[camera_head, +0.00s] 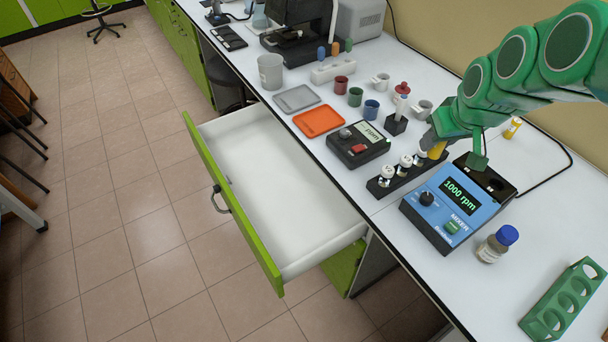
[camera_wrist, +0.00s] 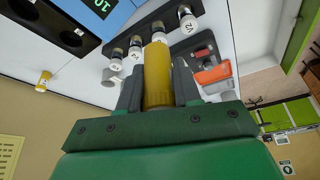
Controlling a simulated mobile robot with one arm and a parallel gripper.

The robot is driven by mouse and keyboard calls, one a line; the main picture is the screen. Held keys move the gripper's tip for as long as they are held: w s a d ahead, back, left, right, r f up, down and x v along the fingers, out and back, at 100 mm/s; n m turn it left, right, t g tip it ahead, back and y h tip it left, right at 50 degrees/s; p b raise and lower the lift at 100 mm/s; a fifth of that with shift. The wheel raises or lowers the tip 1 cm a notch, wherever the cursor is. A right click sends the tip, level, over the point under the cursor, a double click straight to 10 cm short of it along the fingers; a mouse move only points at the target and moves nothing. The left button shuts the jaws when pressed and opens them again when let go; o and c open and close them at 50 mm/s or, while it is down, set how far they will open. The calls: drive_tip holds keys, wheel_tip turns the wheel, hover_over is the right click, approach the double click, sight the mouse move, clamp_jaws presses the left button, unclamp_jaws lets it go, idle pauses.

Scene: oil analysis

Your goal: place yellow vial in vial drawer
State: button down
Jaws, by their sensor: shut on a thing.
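My gripper (camera_head: 434,141) is over the far end of the dark vial rack (camera_head: 378,187) on the counter. In the wrist view, my gripper's fingers (camera_wrist: 157,84) are shut on a yellow vial (camera_wrist: 156,65), one finger on each side. The same yellow vial (camera_head: 438,150) shows partly in the head view; I cannot tell whether its lower end is still in the rack. An open drawer (camera_head: 247,155) with a green front and white inside sticks out below the counter and looks empty. A second yellow vial (camera_head: 512,128) is on the counter near the wall.
Several white-labelled vials stand in the rack. The blue mixer (camera_head: 462,203) reading 1000 rpm is close to the rack's right. A black meter (camera_head: 358,146), orange tray (camera_head: 318,121) and cups stand left of it. A blue-capped bottle (camera_head: 497,244) and green rack (camera_head: 563,302) are at right.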

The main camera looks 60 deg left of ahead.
drive_tip(key=s+a+n+g, duration=0.1)
drive_tip(key=s+a+n, duration=0.1)
drive_tip(key=s+a, duration=0.5)
drive_tip(key=s+a+n+g, duration=0.1)
drive_tip(key=s+a+n, duration=0.1)
drive_tip(key=s, duration=0.8)
drive_tip(key=s+a+n, duration=0.3)
drive_tip(key=s+a, duration=0.2)
drive_tip(key=s, duration=0.4)
drive_tip(key=shift+w+d+f, duration=0.1)
drive_tip(key=shift+f, duration=8.8)
drive_tip(key=shift+d+f, duration=0.1)
drive_tip(key=shift+f, duration=8.8)
drive_tip(key=c, duration=0.8)
unclamp_jaws()
drive_tip(key=shift+f, duration=0.1)
drive_tip(key=shift+w+v, duration=0.1)
drive_tip(key=shift+v, duration=2.95)
drive_tip(key=shift+w+v, duration=0.15)
drive_tip(key=shift+v, duration=2.9)
